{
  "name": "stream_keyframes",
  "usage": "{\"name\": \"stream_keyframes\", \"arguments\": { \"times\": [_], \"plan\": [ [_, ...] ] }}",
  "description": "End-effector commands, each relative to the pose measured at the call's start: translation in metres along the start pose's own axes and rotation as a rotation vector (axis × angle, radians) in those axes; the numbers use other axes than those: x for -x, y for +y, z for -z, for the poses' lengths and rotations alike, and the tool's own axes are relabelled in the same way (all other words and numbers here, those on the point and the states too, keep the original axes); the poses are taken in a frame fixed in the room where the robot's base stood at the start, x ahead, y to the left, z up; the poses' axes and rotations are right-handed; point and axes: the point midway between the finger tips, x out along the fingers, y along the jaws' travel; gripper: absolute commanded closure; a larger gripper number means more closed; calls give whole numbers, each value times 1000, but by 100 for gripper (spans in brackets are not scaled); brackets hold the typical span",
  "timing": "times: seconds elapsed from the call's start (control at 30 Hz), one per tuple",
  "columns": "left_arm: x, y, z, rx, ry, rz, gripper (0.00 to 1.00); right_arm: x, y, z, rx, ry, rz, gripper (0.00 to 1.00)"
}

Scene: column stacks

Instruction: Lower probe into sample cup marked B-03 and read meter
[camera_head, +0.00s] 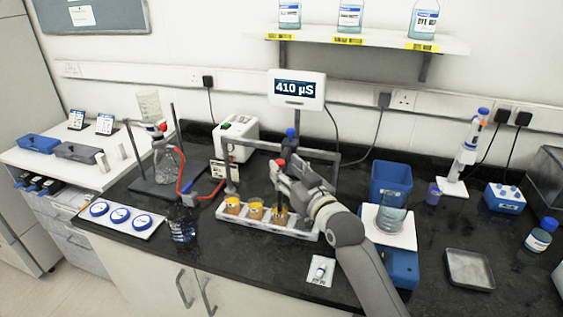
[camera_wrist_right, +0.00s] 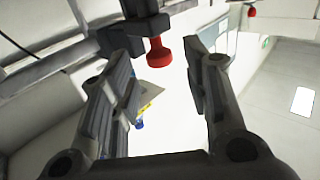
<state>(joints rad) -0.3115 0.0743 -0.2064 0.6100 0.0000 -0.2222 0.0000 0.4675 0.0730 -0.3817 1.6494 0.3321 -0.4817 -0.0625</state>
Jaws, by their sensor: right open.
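The meter (camera_head: 297,88) stands behind the bench equipment and its screen reads 410 µS. A white rack (camera_head: 262,228) holds three orange-rimmed sample cups: a left cup (camera_head: 232,206), a middle cup (camera_head: 256,211) and a right cup (camera_head: 281,217). Their markings are too small to read. A red knob (camera_head: 281,162) tops a dark probe holder above the right cup; I cannot tell how deep the probe sits. My right gripper (camera_head: 287,183) is open beside this holder. In the right wrist view a red knob (camera_wrist_right: 159,52) shows between and beyond the open fingers. My left gripper is not in view.
A grey frame (camera_head: 335,165) stands around the rack. A flask stand (camera_head: 165,180) with red tubing is left of it, and a blue bottle (camera_head: 182,224) stands close by. A beaker (camera_head: 391,215) stands on a blue-based device at right. A shallow grey tray (camera_head: 468,269) lies further right.

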Motion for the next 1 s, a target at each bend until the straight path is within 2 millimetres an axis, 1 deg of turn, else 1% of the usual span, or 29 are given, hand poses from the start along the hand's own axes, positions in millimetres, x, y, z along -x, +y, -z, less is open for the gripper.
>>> {"name": "stream_keyframes", "arguments": {
  "times": [0.03, 0.1, 0.2, 0.27, 0.4, 0.53, 0.67, 0.77, 1.0],
  "plan": [
    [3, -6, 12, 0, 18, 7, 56, -7, 0, 2, 1, -1, 0, 56],
    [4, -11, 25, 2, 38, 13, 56, -14, 0, 1, 1, 0, 0, 56],
    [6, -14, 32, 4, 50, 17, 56, -22, 0, 1, 1, -1, 1, 56],
    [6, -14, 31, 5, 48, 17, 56, -25, 0, 0, 1, -1, 1, 56],
    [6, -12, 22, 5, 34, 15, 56, -30, 0, 0, 1, -1, 0, 56],
    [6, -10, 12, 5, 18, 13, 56, -30, 0, 0, 1, -1, 0, 56],
    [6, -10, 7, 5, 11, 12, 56, -30, 0, 0, 1, -1, 0, 56],
    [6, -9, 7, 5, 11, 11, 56, -30, 0, 0, 1, -1, 0, 68],
    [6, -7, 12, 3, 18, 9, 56, -30, 0, 0, 1, -1, 0, 99]
  ]
}}
